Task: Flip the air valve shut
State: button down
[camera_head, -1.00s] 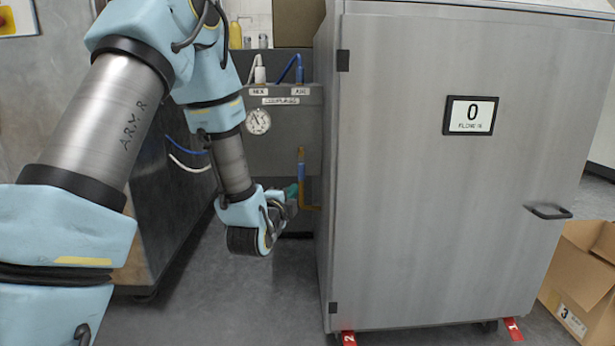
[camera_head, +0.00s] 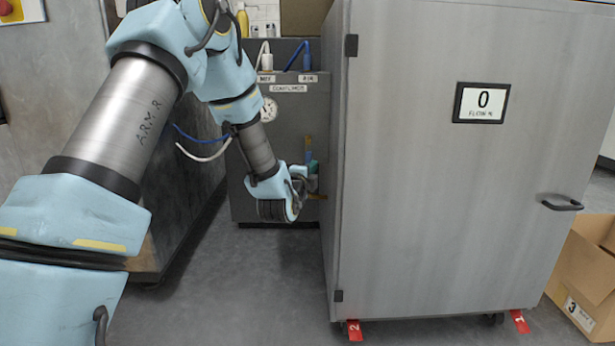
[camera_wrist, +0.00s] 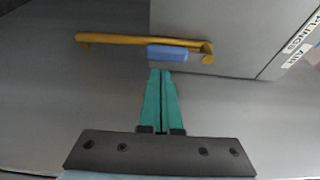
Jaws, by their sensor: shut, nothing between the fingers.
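The air valve's blue handle (camera_wrist: 167,53) lies along a yellow pipe (camera_wrist: 130,40) in the wrist view, roughly parallel to it. In the head view the blue handle (camera_head: 309,156) is a small upright piece beside the cabinet's left edge, with a yellow pipe bend (camera_head: 317,197) below it. My gripper (camera_wrist: 160,72) has its teal fingers together and empty. Their tips are at the handle's near edge; I cannot tell whether they touch. In the head view my gripper (camera_head: 312,170) is just below the handle and partly covers the pipe.
The large grey cabinet (camera_head: 440,200) stands close on the right of the valve. The couplings panel (camera_head: 290,115) with a gauge (camera_head: 269,109) and hoses is behind. A cardboard box (camera_head: 588,265) is at far right. Floor (camera_head: 240,290) in front is clear.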

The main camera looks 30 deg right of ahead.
jog(key=shift+x, duration=1.2)
jog(key=shift+w+a+m+y, duration=0.15)
jog(key=shift+a+m+y, duration=0.2)
jog(key=shift+m, duration=0.45)
jog(key=w+a+r+m+y+p, duration=0.1)
jog(key=a+m+y+p, duration=0.1)
jog(key=m+p, duration=0.2)
jog(key=w+a+r+m+y+p, duration=0.1)
jog(key=a+r+m+y+p, duration=0.1)
jog(key=m+p, duration=0.2)
jog(key=w+a+r+m+y+p, duration=0.1)
jog(key=a+m+y+p, duration=0.1)
jog(key=m+p, duration=0.2)
jog(key=shift+a+r+m+p, duration=0.2)
jog(key=shift+r+m+p, duration=0.2)
jog(key=shift+p, duration=0.6)
jog(key=shift+s, duration=0.1)
